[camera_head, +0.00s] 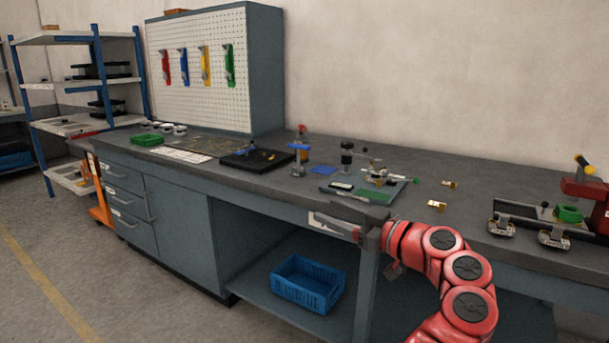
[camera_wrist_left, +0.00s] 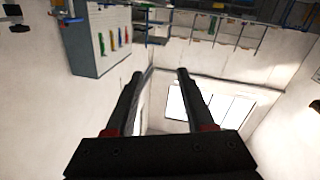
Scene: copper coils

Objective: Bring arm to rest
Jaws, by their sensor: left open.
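My left gripper (camera_head: 320,209) is in front of the workbench's front edge, at the end of my red arm (camera_head: 467,268). Its fingers point to the left in the head view. In the left wrist view the two dark fingers (camera_wrist_left: 167,72) stand apart with nothing between them. The gripper holds nothing. My right gripper is not in either view.
The workbench (camera_head: 480,225) carries a grey-green board (camera_head: 342,186), a black tray (camera_head: 257,159), small brass-coloured pieces (camera_head: 437,205) and a fixture with a green part (camera_head: 568,213). A blue crate (camera_head: 306,285) sits on the lower shelf. Floor at left is clear.

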